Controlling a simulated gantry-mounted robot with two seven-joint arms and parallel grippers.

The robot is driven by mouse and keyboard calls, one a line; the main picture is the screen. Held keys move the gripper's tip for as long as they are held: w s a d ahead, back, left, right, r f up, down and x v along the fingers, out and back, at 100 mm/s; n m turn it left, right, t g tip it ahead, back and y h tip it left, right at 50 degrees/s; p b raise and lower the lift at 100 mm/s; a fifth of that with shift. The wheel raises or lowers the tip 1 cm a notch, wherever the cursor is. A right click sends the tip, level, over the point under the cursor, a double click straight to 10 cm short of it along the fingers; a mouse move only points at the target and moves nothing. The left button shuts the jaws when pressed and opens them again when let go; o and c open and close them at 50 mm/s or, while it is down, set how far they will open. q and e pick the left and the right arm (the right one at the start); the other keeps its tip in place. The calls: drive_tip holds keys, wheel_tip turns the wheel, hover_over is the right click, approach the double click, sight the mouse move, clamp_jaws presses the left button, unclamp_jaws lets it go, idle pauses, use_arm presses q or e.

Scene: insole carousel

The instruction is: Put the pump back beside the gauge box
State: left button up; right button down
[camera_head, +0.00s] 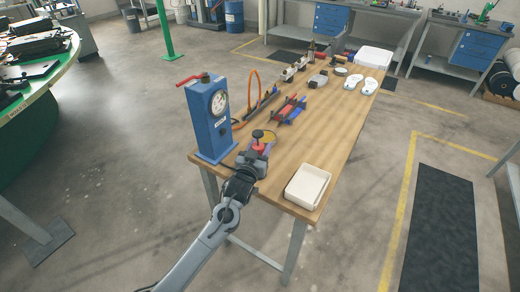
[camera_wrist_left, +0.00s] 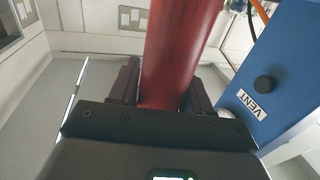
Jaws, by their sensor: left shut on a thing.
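The blue gauge box (camera_head: 204,136) stands on the near left corner of the wooden table, with a round white dial and a red handle on top. It also fills the right side of the left wrist view (camera_wrist_left: 282,62), with a VENT label and black knob. My left gripper (camera_head: 256,157) is just right of the box, over the near table edge. It is shut on the pump, whose red cylinder (camera_wrist_left: 180,50) rises between the fingers. In the head view the pump's red body (camera_head: 259,147) shows beyond the gripper. Its lower part is hidden.
An empty cream tray (camera_head: 290,186) sits to the right on the near table edge. Bare wood (camera_head: 325,135) lies to the right.

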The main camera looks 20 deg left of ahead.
idle(0.3)
use_arm(q)
drive_tip(key=o, duration=0.8)
drive_tip(key=shift+f, duration=0.2)
drive_tip(key=o, duration=0.4)
drive_tip(key=shift+o, duration=0.2)
drive_tip(key=shift+r, duration=0.15)
